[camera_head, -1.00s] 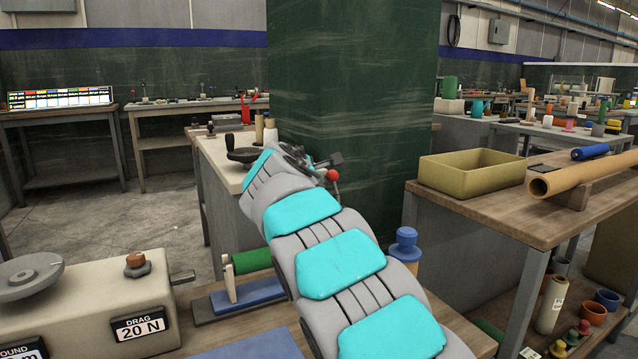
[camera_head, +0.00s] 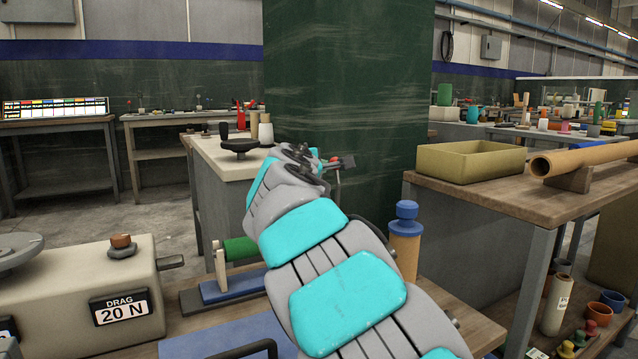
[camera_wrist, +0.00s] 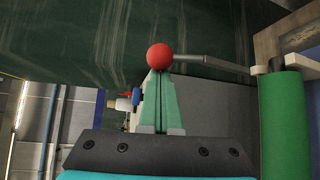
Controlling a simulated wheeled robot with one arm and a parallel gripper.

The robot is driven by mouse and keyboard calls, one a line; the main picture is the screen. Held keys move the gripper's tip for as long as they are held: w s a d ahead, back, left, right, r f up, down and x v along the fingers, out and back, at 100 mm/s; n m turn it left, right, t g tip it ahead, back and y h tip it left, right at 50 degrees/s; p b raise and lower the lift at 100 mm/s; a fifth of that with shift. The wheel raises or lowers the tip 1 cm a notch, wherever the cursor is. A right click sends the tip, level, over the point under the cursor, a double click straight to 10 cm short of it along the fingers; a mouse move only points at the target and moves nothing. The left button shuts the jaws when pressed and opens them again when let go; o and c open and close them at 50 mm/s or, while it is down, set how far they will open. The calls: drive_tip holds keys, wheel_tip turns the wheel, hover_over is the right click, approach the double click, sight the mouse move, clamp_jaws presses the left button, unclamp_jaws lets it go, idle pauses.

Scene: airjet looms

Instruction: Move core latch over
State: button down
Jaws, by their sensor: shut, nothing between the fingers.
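My gripper (camera_wrist: 159,90) is shut and empty, its two pale green fingers together in the wrist view. A red ball knob (camera_wrist: 159,57) sits right at the fingertips; whether they touch it I cannot tell. A grey rod (camera_wrist: 212,63) runs from the knob to the right, toward a green roll (camera_wrist: 285,120). This looks like the latch lever, but its pivot is not clear. In the head view my arm reaches away, and its far end is small and partly hidden by its own links. A green roll (camera_head: 240,248) lies on a blue stand left of my arm.
A beige box (camera_head: 75,290) marked "DRAG 20 N" stands at the left. A blue-topped spool (camera_head: 406,235) stands right of my arm. A dark green pillar (camera_head: 345,80) rises behind. A yellow tray (camera_head: 470,163) and a tan tube (camera_head: 585,158) lie on the right bench.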

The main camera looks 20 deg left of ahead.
drive_tip(key=s+d+f+b, duration=0.1)
drive_tip(key=s+d+f, duration=0.3)
drive_tip(key=s+d, duration=0.2)
drive_tip(key=shift+s+d+m+t, duration=0.15)
drive_tip(key=shift+d+m+t, duration=0.15)
drive_tip(key=shift+d, duration=0.45)
drive_tip(key=shift+f, duration=0.1)
idle(0.4)
drive_tip(key=shift+s, duration=0.1)
